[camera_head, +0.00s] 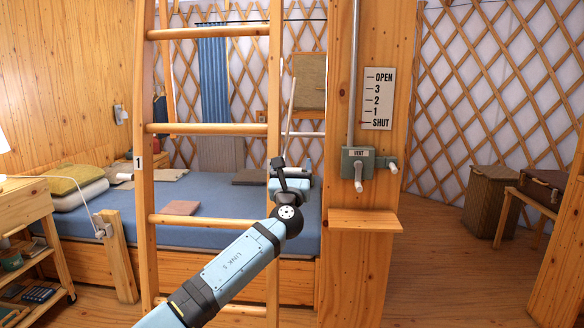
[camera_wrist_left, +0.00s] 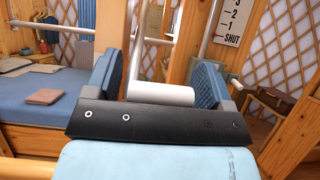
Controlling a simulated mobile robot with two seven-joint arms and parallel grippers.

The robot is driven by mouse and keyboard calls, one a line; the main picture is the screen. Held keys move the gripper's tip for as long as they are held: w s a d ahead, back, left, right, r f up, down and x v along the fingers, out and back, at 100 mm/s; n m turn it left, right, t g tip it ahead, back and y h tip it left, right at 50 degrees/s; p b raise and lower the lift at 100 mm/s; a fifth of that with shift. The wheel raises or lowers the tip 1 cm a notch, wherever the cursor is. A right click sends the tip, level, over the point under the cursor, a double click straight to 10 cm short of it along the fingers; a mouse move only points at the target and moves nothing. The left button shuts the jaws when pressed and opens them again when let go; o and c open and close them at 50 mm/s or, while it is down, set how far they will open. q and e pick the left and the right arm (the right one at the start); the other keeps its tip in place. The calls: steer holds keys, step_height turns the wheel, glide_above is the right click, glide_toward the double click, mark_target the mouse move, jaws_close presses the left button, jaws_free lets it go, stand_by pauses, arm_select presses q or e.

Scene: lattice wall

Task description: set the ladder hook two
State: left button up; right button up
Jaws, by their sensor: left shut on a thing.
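The wooden ladder (camera_head: 274,90) stands upright in the head view, in front of the bed. A small tag marked "1" (camera_head: 139,162) is on its left upright. I cannot make out a hook marked two. My left gripper (camera_head: 290,178) is by the ladder's right upright, between it and the wooden post. In the left wrist view, the left gripper (camera_wrist_left: 158,85) is shut on a white cylinder (camera_wrist_left: 160,95) lying crosswise between its blue finger pads. My right gripper is not in view.
A wooden post (camera_head: 345,285) right of the ladder carries a vent box (camera_head: 356,162) with pale handles, a scale sign (camera_head: 377,98) and a small shelf (camera_head: 365,222). The bed (camera_head: 225,200) lies behind the ladder. A side table (camera_head: 30,215) is at left. Open floor (camera_head: 445,270) is at right.

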arm_select(q)
steer(key=shift+d+f, duration=0.1)
steer(key=shift+f, duration=0.45)
steer(key=o, duration=1.2)
steer(key=shift+o, duration=0.2)
steer(key=shift+w, duration=0.15)
steer(key=shift+r, duration=0.15)
steer(key=p+v, duration=0.1)
steer(key=v, duration=1.3)
